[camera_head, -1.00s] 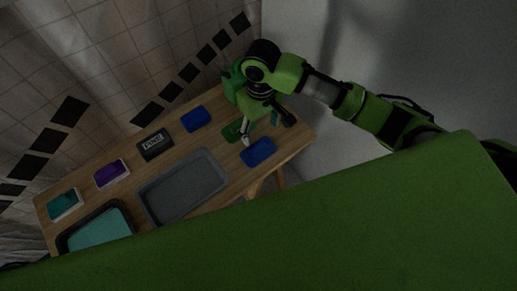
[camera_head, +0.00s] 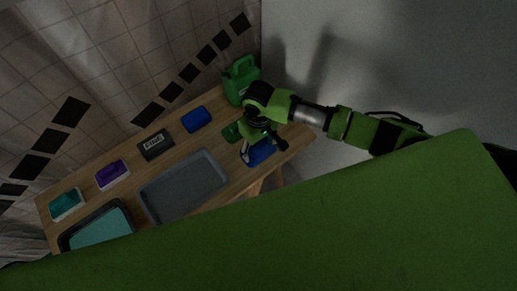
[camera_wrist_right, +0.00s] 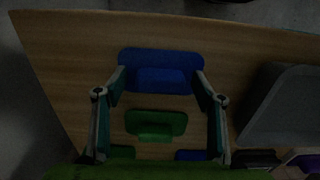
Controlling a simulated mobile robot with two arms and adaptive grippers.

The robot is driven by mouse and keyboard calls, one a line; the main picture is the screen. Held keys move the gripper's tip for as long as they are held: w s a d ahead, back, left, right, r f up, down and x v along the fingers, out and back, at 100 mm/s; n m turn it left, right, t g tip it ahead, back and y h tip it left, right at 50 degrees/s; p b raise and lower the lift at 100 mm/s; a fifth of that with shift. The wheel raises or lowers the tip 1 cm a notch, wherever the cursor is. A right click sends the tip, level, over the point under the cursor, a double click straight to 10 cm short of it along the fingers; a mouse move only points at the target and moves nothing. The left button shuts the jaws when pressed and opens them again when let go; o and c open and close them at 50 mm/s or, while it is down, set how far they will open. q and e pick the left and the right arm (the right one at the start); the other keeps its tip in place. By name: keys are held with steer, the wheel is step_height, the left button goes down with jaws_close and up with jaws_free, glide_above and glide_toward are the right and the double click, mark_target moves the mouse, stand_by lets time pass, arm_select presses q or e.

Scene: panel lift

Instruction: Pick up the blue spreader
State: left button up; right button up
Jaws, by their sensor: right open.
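The blue spreader (camera_head: 262,154) lies on the wooden table near its right end, partly hidden by my right gripper (camera_head: 264,147). In the right wrist view the blue spreader (camera_wrist_right: 160,56) shows a flat plate with a raised block handle. My right gripper (camera_wrist_right: 160,82) is open there, its fingertips on either side of the spreader's handle. I cannot tell the height left between them. Nothing is held. My left gripper is out of view.
A green spreader (camera_head: 231,132) lies beside the blue one, and a green jug (camera_head: 240,79) stands behind. A grey tray (camera_head: 184,187) lies left.

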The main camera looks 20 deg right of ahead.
mark_target(258, 147)
steer(key=shift+c, duration=0.5)
steer(key=c, duration=1.1)
steer(key=shift+c, duration=0.2)
steer(key=shift+r, duration=0.1)
steer(key=shift+r, duration=0.5)
step_height(258, 147, up, 2)
steer(key=shift+r, duration=0.2)
steer(key=s+a+r, duration=0.2)
steer(key=s+r, duration=0.2)
steer(key=s, duration=0.2)
steer(key=s+a+r, duration=0.2)
steer(key=s+r, duration=0.3)
steer(key=s, duration=0.2)
steer(key=shift+a+r, duration=0.25)
steer(key=shift+a, duration=0.15)
steer(key=shift+s, duration=0.1)
